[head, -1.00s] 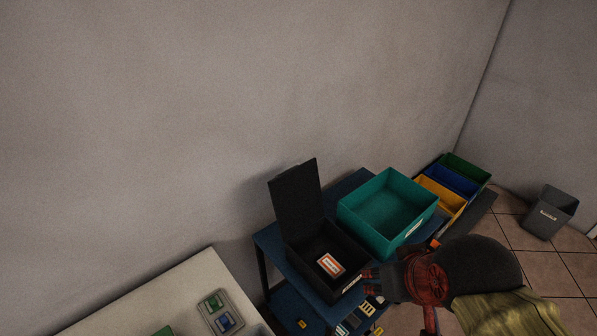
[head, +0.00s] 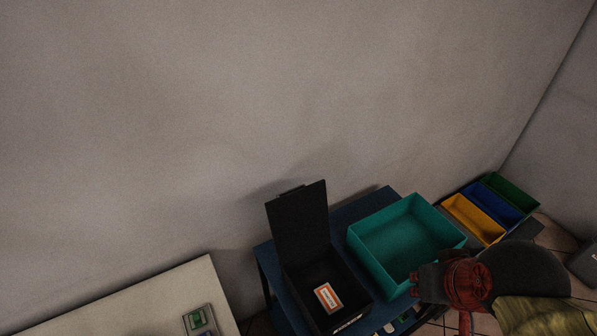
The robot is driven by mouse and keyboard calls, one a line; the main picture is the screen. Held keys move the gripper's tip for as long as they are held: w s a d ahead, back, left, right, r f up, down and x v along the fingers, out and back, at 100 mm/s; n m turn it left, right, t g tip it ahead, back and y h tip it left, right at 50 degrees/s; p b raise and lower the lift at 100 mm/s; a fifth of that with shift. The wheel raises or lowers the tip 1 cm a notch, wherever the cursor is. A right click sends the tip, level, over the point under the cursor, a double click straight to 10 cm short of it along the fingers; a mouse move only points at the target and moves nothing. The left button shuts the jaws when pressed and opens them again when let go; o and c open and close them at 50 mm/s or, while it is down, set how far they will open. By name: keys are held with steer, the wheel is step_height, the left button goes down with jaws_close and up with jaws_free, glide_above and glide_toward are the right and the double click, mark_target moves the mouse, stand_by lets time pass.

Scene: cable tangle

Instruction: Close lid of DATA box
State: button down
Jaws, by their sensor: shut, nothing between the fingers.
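The black DATA box (head: 352,276) stands on the blue table, too far off to read its front label. Its black lid (head: 298,222) stands upright at the back, open. Inside the box lies a small orange and white labelled item (head: 327,297). My gripper (head: 416,282) is at the lower right, to the right of the box and apart from it, by the front corner of the teal bin. It is shut and empty. My red wrist and dark forearm hide part of the table edge.
An empty teal bin (head: 361,244) stands right of the black box, near my gripper. Yellow, blue and green trays (head: 471,221) sit farther right. A pale table (head: 140,298) with a small tray is at lower left. The wall is close behind the lid.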

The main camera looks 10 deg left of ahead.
steer(key=w+a+f+n+g+p, duration=0.15)
steer(key=w+a+n+p, duration=0.35)
steer(key=w+a, duration=1.2)
steer(key=w+a+f+n+g+p, duration=0.2)
steer(key=w+a+p, duration=0.5)
steer(key=w+a, duration=1.05)
steer(key=d+f+p, duration=0.1)
steer(key=d+f, duration=0.2)
steer(key=f, duration=0.4)
steer(key=shift+s+d+f+g, duration=0.3)
steer(key=shift+f+g, duration=0.05)
steer(key=shift+g, duration=0.1)
